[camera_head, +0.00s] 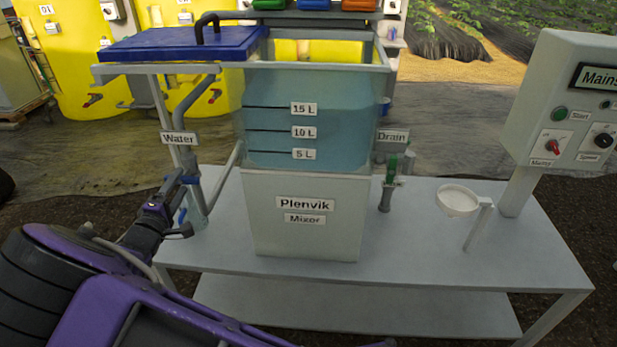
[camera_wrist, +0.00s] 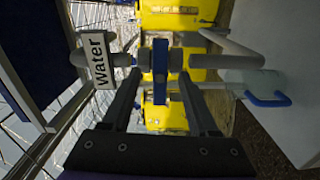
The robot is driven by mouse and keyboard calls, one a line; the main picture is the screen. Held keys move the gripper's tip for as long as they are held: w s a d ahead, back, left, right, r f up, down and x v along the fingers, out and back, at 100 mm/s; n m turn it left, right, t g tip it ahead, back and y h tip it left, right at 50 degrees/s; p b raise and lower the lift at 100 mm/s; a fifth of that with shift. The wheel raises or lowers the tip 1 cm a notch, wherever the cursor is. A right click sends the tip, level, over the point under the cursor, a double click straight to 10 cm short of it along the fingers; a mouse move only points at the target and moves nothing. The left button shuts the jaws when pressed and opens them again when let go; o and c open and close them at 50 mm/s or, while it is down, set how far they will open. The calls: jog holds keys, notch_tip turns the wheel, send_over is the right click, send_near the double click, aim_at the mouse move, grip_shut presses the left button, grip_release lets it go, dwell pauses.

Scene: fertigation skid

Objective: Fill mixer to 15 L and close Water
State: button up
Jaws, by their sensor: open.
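The Plenvik mixer (camera_head: 305,215) has a clear tank (camera_head: 340,140) with 5, 10 and 15 L marks. Bluish liquid shows in it; the tint reaches above the 15 L line, but I cannot tell the exact surface. The Water label (camera_head: 178,138) hangs on the pipe left of the tank; it also shows in the wrist view (camera_wrist: 99,60). The blue Water valve handle (camera_wrist: 160,62) appears crosswise to its pipe (camera_wrist: 215,61). My gripper (camera_head: 176,188) is at this valve. In the wrist view my gripper (camera_wrist: 160,82) is open, one finger on each side of the handle; contact is unclear.
A clear vessel with a blue handle (camera_wrist: 268,98) is beside the valve. The Drain valve (camera_head: 389,170), a white funnel (camera_head: 458,201) and the control panel (camera_head: 570,110) are to the right. The front tabletop is clear.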

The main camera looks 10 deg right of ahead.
jog(key=v, duration=0.4)
jog(key=shift+s, duration=0.25)
dwell(0.9)
jog(key=shift+a, duration=0.1)
jog(key=shift+c, duration=0.4)
jog(key=shift+n, duration=0.4)
jog(key=p+x, duration=0.1)
jog(key=x, duration=0.4)
jog(key=shift+w+f+p, duration=0.1)
jog(key=shift+f+p, duration=0.05)
jog(key=shift+p, duration=0.2)
jog(key=shift+b+x, duration=0.3)
jog(key=shift+x, duration=0.6)
